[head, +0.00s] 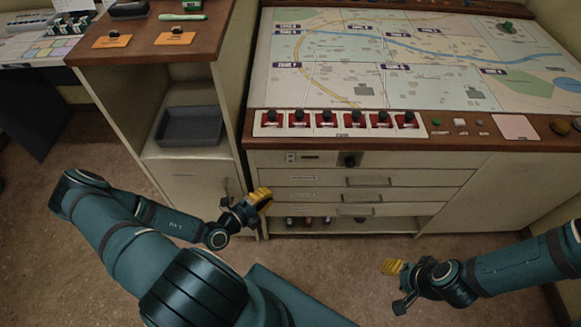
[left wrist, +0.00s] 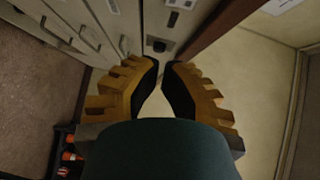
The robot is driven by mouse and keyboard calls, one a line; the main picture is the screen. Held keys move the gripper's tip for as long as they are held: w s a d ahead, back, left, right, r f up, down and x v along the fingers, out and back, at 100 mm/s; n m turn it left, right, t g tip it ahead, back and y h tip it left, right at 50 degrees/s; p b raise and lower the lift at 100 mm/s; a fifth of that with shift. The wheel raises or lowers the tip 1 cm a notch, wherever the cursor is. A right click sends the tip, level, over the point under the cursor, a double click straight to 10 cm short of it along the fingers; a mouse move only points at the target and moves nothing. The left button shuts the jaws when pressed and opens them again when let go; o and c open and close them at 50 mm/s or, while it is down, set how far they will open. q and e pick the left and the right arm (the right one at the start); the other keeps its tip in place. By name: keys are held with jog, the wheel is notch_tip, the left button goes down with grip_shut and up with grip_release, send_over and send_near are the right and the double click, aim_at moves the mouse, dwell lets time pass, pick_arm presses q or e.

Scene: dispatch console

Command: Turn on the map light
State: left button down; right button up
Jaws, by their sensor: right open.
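A black rotary knob (head: 349,159) sits on the panel under the front edge of the map table (head: 420,60), beside a small socket plate. It also shows in the left wrist view as a dark square fitting (left wrist: 158,45), just beyond my fingertips. My left gripper (head: 264,195) is in front of the cabinet, left of and below the knob, apart from it. In the left wrist view its yellow fingers (left wrist: 162,66) have a narrow gap with nothing between them. My right gripper (head: 392,267) is open and empty, low and right of the drawers. No lit lamp is evident.
A row of red switches with black knobs (head: 335,124) lines the table's front edge. Drawers (head: 365,182) and a low shelf with several small items lie beneath. A side cabinet with a dark tray (head: 190,126) stands left. The floor in front is free.

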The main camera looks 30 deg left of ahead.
pick_arm(q)
jog(key=shift+w, duration=0.1)
jog(key=b, duration=0.2)
send_near(300, 162)
jog(key=w+d, duration=0.2)
jog(key=w, duration=0.1)
jog(key=shift+w+a+f, duration=0.1)
jog(key=shift+w+a, duration=0.1)
jog(key=shift+w, duration=0.25)
jog(key=shift+w+a, duration=0.25)
jog(key=shift+w, duration=0.2)
